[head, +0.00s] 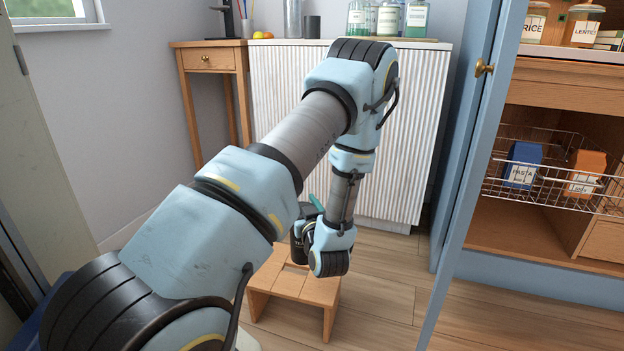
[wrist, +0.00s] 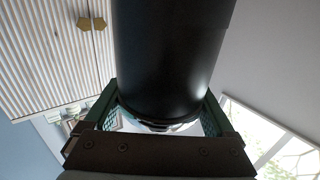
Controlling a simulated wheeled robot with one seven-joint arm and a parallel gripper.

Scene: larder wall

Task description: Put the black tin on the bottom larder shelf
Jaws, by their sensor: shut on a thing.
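The black tin (wrist: 172,55) fills the upper middle of the wrist view. My gripper (wrist: 157,115) is shut on it, with a green finger on each side. In the head view a dark part of the tin (head: 297,250) shows beside my wrist, above the wooden step stool; I cannot tell whether it touches the stool. My arm hides much of the gripper there. The larder stands open at the right of the head view. Its bottom shelf (head: 515,232) is a bare wooden board below the wire basket, well to the right of my gripper.
The step stool (head: 292,284) stands on the floor under my gripper. The blue larder door (head: 462,170) stands open between my arm and the shelves. The wire basket (head: 540,190) holds a blue pasta box (head: 522,165) and an orange box (head: 586,172). A white ribbed cabinet (head: 415,130) stands behind.

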